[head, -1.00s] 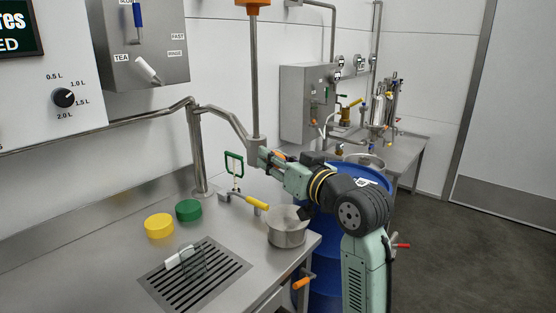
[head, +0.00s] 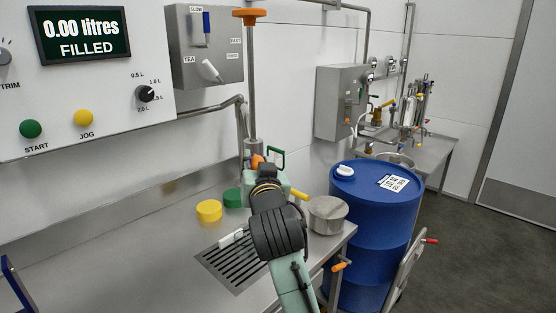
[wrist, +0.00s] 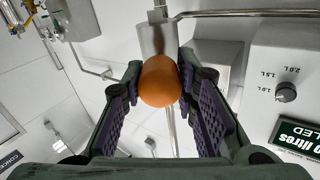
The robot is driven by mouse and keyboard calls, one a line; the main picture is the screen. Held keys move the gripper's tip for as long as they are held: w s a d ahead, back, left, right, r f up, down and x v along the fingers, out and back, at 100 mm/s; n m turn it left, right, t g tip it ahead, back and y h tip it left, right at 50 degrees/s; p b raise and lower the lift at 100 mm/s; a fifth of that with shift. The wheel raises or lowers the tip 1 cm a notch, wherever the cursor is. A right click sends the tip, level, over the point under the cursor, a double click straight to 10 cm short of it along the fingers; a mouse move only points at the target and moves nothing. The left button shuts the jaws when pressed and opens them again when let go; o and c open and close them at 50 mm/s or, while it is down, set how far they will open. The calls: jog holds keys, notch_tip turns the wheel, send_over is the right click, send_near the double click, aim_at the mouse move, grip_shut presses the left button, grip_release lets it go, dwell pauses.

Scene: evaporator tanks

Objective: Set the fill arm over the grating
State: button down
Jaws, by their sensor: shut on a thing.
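The fill arm (head: 219,108) is a bent grey metal pipe on a post behind the counter. Its upright tube (head: 252,75) has an orange top. My gripper (wrist: 160,88) is shut on an orange knob (wrist: 159,82) at the fill arm's end; the knob also shows in the head view (head: 257,161). In the head view my gripper and arm stand in front of the lower end, so its outlet is hidden. The slotted grating (head: 232,270) is set in the counter, nearer than the knob and slightly left. I cannot tell whether the outlet is above it.
A yellow lid (head: 209,210) and a green lid (head: 232,198) lie behind the grating. A white-handled item (head: 231,238) lies on the grating, partly hidden by my arm. A steel pot (head: 328,215) and a blue drum (head: 372,225) stand to the right. The counter's left is clear.

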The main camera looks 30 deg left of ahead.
jog(key=shift+m+t+h, duration=0.5)
jog(key=shift+m+h, duration=0.1)
jog(key=shift+h, duration=0.1)
jog(key=shift+s+a+p, duration=0.2)
jog(key=shift+s+a, duration=0.5)
jog(key=shift+a, duration=0.3)
jog(key=shift+s+a+p, duration=0.15)
jog(key=shift+s+a, duration=0.55)
jog(key=shift+a, duration=0.25)
jog(key=shift+s+a, duration=0.1)
jog(key=c, duration=1.3)
grip_release()
jog(key=shift+s+a, duration=0.1)
jog(key=shift+a, duration=0.1)
jog(key=shift+o, duration=0.3)
jog(key=shift+d, duration=0.1)
jog(key=v, duration=0.7)
jog(key=shift+s, duration=0.2)
jog(key=shift+d, duration=0.1)
